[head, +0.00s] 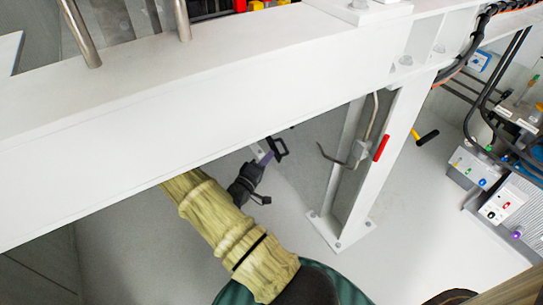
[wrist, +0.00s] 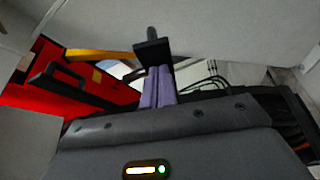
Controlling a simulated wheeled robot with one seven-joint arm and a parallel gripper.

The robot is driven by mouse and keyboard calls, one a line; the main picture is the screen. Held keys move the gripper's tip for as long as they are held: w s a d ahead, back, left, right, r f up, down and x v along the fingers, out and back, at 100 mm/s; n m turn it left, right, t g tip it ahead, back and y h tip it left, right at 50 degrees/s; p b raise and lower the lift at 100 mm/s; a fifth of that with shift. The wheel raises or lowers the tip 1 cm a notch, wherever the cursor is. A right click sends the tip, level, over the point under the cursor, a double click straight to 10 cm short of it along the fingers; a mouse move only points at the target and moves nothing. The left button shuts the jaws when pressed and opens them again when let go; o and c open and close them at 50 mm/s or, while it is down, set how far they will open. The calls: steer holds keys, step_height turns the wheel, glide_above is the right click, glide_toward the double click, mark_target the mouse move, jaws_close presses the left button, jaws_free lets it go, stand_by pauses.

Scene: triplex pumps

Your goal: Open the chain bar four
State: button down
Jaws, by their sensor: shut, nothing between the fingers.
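I cannot tell for sure which part is chain bar four. A bent metal rod with a red grip (head: 381,147) is mounted on the white post (head: 385,165) in the head view. My gripper (head: 271,154) is below the white beam, to the left of that post and apart from the rod. In the wrist view my gripper (wrist: 160,80) shows purple fingers close together with black ends, and holds nothing. A red panel (wrist: 105,80) with a black handle (wrist: 65,85) and a yellow bar (wrist: 98,54) lie to the left of the fingers there.
A thick white beam (head: 190,90) crosses above my arm and hides part of the space behind it. A yellow-and-black handle (head: 425,137) is right of the post. Control boxes (head: 500,205) and cables (head: 478,110) stand at the right. The grey floor (head: 420,230) between is clear.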

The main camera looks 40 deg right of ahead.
stand_by(0.4)
steer(key=p+v, duration=0.3)
steer(key=v, duration=1)
steer(key=shift+s, duration=0.35)
steer(key=shift+w+f, duration=0.1)
steer(key=shift+w, duration=0.05)
steer(key=shift+d, duration=0.1)
